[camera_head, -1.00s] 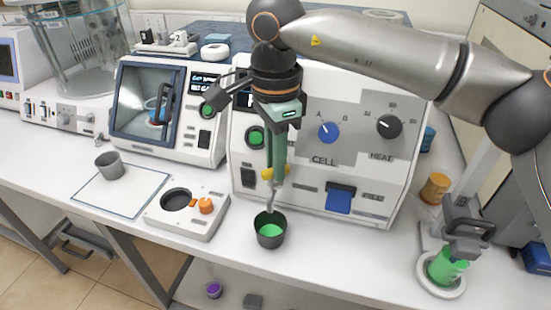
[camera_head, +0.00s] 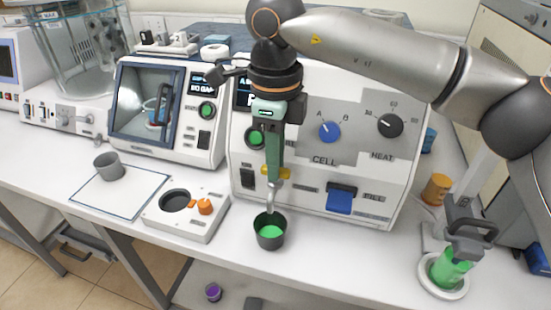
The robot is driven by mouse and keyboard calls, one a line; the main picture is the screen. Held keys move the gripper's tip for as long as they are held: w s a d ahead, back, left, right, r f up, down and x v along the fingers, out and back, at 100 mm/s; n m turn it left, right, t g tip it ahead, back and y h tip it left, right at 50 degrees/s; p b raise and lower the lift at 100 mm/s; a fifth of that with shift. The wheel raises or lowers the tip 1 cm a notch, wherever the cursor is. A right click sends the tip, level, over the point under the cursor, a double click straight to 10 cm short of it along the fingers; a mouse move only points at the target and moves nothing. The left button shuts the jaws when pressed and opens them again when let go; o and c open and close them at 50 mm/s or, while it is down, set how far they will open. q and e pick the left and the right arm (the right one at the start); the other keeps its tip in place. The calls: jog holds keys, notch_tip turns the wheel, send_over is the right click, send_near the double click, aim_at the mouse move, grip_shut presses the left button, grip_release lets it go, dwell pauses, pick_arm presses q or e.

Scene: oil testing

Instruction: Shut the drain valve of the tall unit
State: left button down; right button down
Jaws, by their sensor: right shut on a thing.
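The unit marked CELL and HEAT (camera_head: 375,165) stands at the middle of the bench. Low on its front is a drain valve with a yellow handle (camera_head: 284,173), above a metal spout (camera_head: 270,197). My right gripper (camera_head: 273,178) points down in front of this unit, with its green fingers shut at the yellow handle. The fingers hide much of the valve, so I cannot tell its exact turn. A dark cup (camera_head: 270,242) with green liquid stands under the spout. My left gripper is not in view.
A grey cup (camera_head: 109,166) stands on a white mat (camera_head: 120,200) at the left. A small device with a round well and orange knob (camera_head: 205,206) is left of the dark cup. A holder with a green vessel (camera_head: 450,270) stands at the right. The bench's front edge is close.

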dwell(0.5)
jog(key=c, duration=0.8)
grip_release()
notch_tip(320, 180, up, 13)
jog(key=p, duration=0.1)
jog(key=shift+f+p, duration=0.2)
jog(key=shift+p, duration=0.1)
